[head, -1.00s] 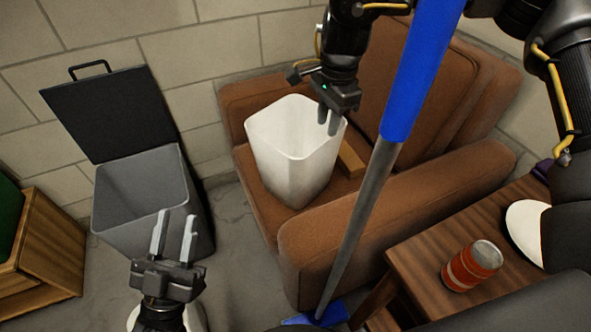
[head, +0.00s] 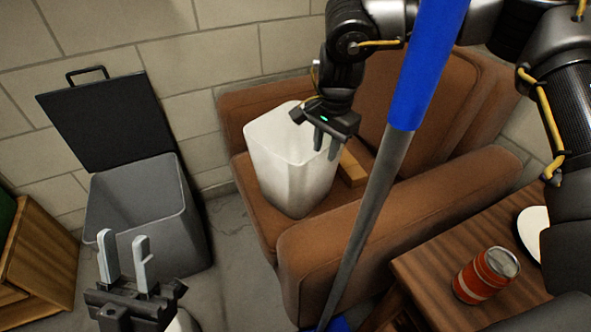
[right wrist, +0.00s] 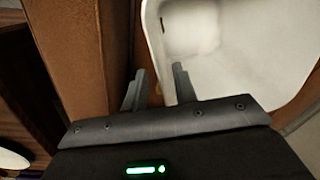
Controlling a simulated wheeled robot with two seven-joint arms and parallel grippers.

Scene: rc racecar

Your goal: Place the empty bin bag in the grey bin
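The bin bag, a white, open-topped, square-sided liner (head: 290,175), stands upright on the brown armchair seat; it also shows in the right wrist view (right wrist: 235,60). The grey bin (head: 140,215) stands on the floor at the left with its dark lid (head: 105,115) raised against the wall. My right gripper (head: 325,147) points down at the bag's right rim and hides part of it. In the right wrist view its fingers (right wrist: 158,82) are apart, with the rim passing between them. My left gripper (head: 124,255) is open and empty in front of the bin.
A blue and grey pole (head: 385,170) stands in front of the armchair (head: 340,240). A wooden table (head: 440,285) at right holds a red can (head: 487,275) and a white plate (head: 535,235). A wooden cabinet (head: 45,255) is left of the bin. A brown block (head: 352,168) lies beside the bag.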

